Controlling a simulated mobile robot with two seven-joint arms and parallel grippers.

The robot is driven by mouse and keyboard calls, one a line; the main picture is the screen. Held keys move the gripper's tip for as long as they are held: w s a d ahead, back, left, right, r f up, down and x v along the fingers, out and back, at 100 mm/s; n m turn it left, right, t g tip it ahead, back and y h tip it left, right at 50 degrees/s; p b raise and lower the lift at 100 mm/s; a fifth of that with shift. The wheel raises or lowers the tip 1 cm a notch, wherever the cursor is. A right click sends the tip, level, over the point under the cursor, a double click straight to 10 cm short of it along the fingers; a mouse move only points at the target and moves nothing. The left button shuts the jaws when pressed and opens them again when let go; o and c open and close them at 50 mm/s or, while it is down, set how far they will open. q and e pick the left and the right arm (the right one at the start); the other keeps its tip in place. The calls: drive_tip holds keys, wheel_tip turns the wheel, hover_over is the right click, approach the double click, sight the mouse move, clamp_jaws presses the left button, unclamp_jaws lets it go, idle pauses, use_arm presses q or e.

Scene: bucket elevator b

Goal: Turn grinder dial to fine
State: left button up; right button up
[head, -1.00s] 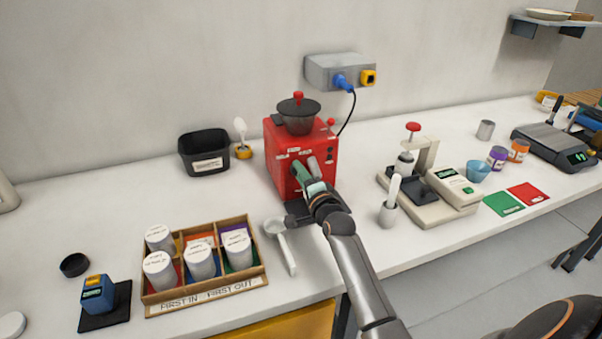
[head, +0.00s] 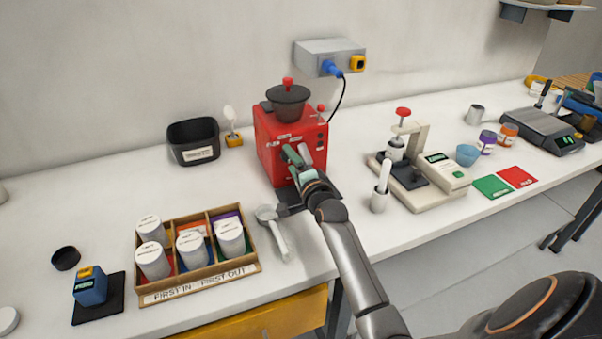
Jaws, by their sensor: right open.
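The red grinder (head: 268,150) stands against the back wall with a dark hopper (head: 288,100) on top. Small white labels show on its front, too small to read. My right gripper (head: 298,160) is open at the grinder's front face, with one greenish finger and one grey finger pointing at it. The dial is not clearly visible; the fingers cover that part of the front, and I cannot tell whether they touch it. My left gripper is not in view.
A scoop (head: 270,222) lies in front of the grinder, left of my right arm. A wooden canister tray (head: 255,262) stands further left. A black bin (head: 190,140) is behind left.

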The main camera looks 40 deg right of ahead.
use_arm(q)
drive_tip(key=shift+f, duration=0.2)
use_arm(e)
drive_tip(key=v, duration=1.1)
drive_tip(key=shift+s, duration=0.45)
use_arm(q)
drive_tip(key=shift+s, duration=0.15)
use_arm(e)
drive_tip(key=shift+s+a, duration=0.1)
